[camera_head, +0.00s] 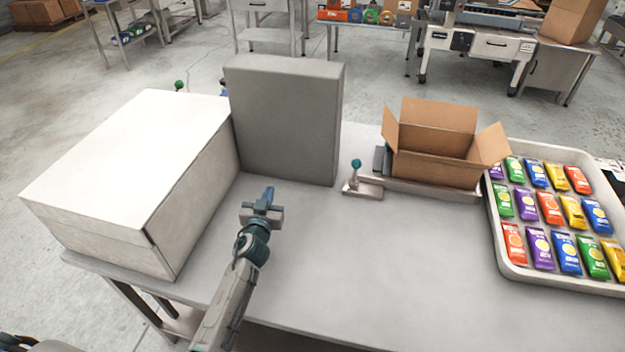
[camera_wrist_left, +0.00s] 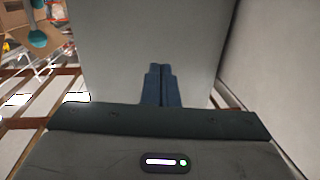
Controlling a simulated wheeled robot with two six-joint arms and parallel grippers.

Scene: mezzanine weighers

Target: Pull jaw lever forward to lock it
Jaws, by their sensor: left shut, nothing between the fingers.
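The jaw lever (camera_head: 355,172) is a short upright handle with a teal knob, on a small metal base at the left end of the fixture under the open cardboard box (camera_head: 436,156). A teal knob, probably the same lever's, shows at the top left of the left wrist view (camera_wrist_left: 37,38). My left gripper (camera_head: 268,192) is shut and empty above the table, left of the lever and apart from it. Its closed blue fingers (camera_wrist_left: 160,84) point toward the grey upright panel. My right gripper is not in view.
A large white box (camera_head: 130,160) stands at the left of the table, with a tall grey box (camera_head: 286,120) behind my gripper. A tray (camera_head: 508,262) of colourful packets lies at the right. The table's front middle (camera_head: 390,270) is clear.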

